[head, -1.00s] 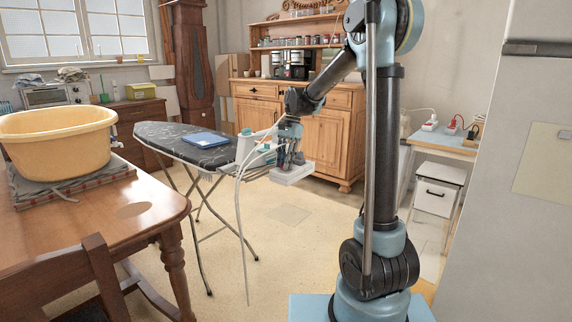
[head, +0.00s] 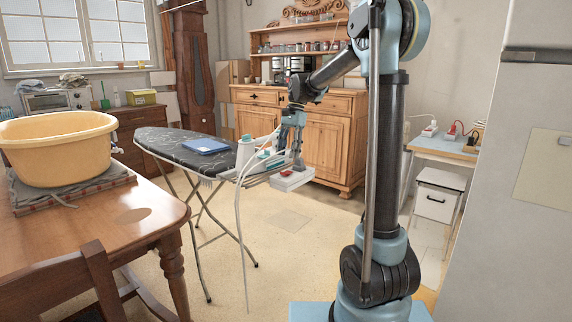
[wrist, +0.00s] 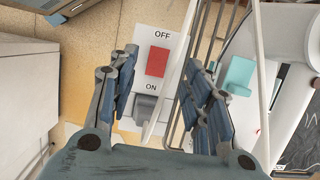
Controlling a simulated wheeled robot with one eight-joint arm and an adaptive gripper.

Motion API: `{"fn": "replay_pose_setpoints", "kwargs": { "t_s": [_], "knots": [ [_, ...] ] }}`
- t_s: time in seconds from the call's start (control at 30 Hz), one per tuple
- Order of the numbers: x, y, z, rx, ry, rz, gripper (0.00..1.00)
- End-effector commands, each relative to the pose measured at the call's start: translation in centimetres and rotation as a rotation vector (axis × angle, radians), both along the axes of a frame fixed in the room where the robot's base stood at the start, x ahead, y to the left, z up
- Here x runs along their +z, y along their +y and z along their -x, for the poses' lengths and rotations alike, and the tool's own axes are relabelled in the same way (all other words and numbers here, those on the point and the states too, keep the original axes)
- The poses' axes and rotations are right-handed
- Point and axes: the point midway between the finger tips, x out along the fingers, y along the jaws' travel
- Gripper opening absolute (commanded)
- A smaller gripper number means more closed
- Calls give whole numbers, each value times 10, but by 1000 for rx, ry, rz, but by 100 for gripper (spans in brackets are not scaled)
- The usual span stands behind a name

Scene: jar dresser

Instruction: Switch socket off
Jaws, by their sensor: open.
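The white socket (head: 283,184) sits at the near right end of the ironing board, with its red switch (head: 287,172) showing on top. In the wrist view the socket (wrist: 142,45) carries the red rocker switch (wrist: 157,62) between the printed words OFF and ON. I cannot tell which way the rocker is tilted. My gripper (head: 294,160) is over the socket. In the wrist view my gripper (wrist: 160,85) is open, its fingers on either side of the socket, with nothing between them gripped. A grey block (wrist: 148,105) sits below the word ON.
The ironing board (head: 165,140) holds a blue folded item (head: 205,146) and a white and teal iron (head: 245,152). White cables (head: 240,225) hang beside the socket. A wooden dresser (head: 325,140) stands behind; a table (head: 130,215) with a yellow basin (head: 55,150) is at left.

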Motion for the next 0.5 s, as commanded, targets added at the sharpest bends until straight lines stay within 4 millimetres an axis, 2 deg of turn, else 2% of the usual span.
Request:
{"fn": "replay_pose_setpoints", "kwargs": {
  "t_s": [0.03, 0.2, 0.5],
  "knots": [
    [9, -2, -2, -1, 0, 0, 45],
    [32, -7, -8, -1, 0, 0, 45],
    [47, -9, -11, 0, 0, 0, 45]
  ]
}}
